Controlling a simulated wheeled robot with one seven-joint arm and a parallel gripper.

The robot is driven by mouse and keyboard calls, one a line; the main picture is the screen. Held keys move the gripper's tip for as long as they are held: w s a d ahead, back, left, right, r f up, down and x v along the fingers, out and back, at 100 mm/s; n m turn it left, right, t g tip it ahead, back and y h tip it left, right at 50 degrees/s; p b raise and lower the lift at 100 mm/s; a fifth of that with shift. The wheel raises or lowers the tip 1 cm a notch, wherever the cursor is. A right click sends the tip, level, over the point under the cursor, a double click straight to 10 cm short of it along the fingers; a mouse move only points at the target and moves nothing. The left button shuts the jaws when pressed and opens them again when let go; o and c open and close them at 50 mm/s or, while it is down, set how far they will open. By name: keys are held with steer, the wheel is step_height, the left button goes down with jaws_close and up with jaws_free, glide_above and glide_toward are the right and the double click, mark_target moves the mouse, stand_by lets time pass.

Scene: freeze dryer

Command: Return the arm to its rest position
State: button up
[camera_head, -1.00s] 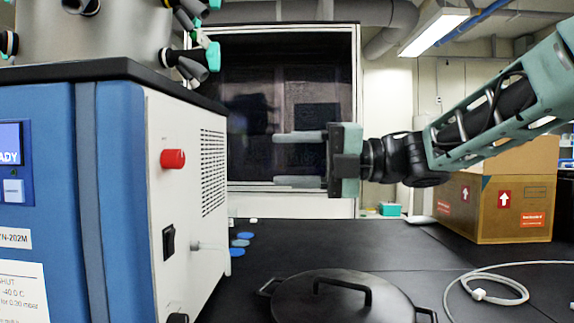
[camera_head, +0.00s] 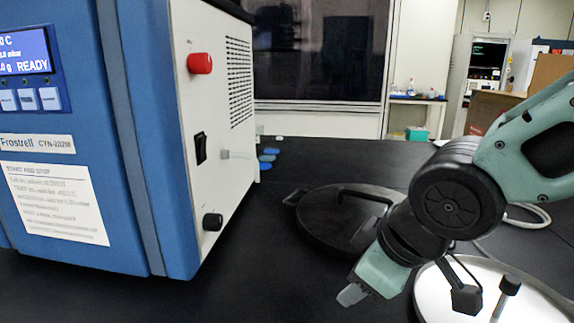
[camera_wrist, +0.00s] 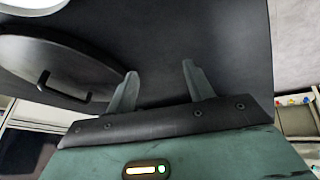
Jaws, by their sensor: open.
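My gripper (camera_head: 352,294) is at the lower right of the head view, pointing down and to the left, low over the near part of the black bench. In the wrist view my gripper (camera_wrist: 160,82) shows two fingers spread apart with nothing between them. My arm comes in from the right edge, bent at a large dark joint. The freeze dryer (camera_head: 150,130), blue with a white side panel, stands at the left, clear of my gripper. Its display reads READY.
A black lid with a bar handle (camera_head: 335,222) lies on the bench (camera_head: 275,285) behind my gripper. A white round plate (camera_head: 440,300) lies right of it, partly hidden by my arm. A cardboard box (camera_head: 485,110) stands at the right.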

steer(key=s+d+f+m+g, duration=0.1)
steer(key=s, duration=0.2)
steer(key=s+d+f+g+h, duration=0.1)
steer(key=s+f, duration=0.1)
steer(key=s, duration=0.2)
steer(key=s+d+f+m+g+h, duration=0.1)
steer(key=s+g, duration=0.1)
steer(key=s, duration=0.2)
steer(key=shift+s+d+f+m, duration=0.1)
steer(key=shift+f+m, duration=0.05)
steer(key=shift+m, duration=0.15)
step_height(320, 180, up, 16)
steer(key=s+p, duration=0.1)
steer(key=p, duration=1.5)
steer(key=shift+s+d+g+p, duration=0.2)
steer(key=shift+s+g+p, duration=0.1)
steer(key=shift+s+g, duration=0.1)
